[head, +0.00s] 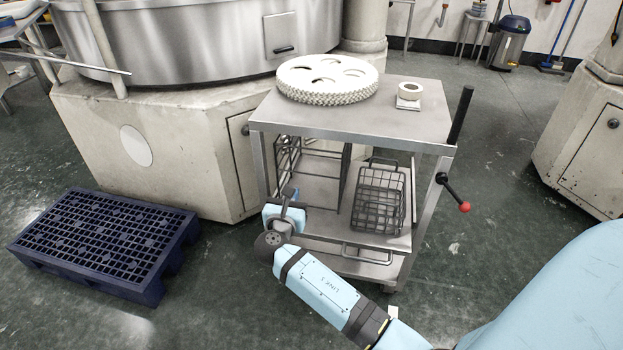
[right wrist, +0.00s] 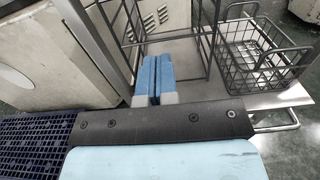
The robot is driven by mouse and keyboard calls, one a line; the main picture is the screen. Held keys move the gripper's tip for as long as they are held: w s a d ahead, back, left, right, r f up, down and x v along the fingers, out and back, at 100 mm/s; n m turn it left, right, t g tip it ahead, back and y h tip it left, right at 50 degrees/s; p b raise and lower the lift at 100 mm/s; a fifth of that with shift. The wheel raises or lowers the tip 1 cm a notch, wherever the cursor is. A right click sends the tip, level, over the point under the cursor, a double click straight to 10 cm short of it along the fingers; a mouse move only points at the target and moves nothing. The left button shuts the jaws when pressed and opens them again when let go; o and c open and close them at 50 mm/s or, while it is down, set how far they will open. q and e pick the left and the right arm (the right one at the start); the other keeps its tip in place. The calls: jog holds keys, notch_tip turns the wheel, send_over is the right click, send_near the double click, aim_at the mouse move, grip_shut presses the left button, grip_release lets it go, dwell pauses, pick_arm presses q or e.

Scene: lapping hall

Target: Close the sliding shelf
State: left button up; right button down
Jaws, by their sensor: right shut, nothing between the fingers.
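The sliding shelf (head: 325,190) is the middle level of a metal cart, with a bar handle (head: 368,254) along its front edge. It seems to stand out somewhat past the cart top's front edge. The shelf also shows in the right wrist view (right wrist: 262,101), with its handle (right wrist: 277,120) at the right. My right gripper (head: 289,199) is at the cart's front left corner, left of the handle and apart from it. In the right wrist view its blue fingers (right wrist: 153,78) are shut together and empty. It hides the shelf's left front corner. My left gripper is not in view.
A wire basket (head: 378,198) and a wire rack (head: 287,160) stand on the shelf. The cart top (head: 350,119) bears a white round plate (head: 327,78). A red-knobbed lever (head: 463,206) sticks out at right. A blue pallet (head: 100,243) lies left; floor between is clear.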

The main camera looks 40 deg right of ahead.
aim_at(309, 156)
jog(key=b+x, duration=0.4)
jog(key=x, duration=0.9)
jog(key=shift+d+f+b, duration=0.1)
jog(key=shift+b, duration=0.3)
jog(key=shift+w+d, duration=0.3)
jog(key=shift+d, duration=0.05)
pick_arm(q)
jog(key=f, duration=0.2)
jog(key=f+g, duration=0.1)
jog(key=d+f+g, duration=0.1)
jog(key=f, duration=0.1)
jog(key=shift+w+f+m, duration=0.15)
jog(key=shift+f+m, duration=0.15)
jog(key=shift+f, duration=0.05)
pick_arm(e)
jog(key=shift+w+d+r, duration=0.2)
jog(key=shift+d+r, duration=0.05)
jog(key=p+x, duration=0.2)
jog(key=x, duration=0.4)
jog(key=shift+w+d+f, duration=0.1)
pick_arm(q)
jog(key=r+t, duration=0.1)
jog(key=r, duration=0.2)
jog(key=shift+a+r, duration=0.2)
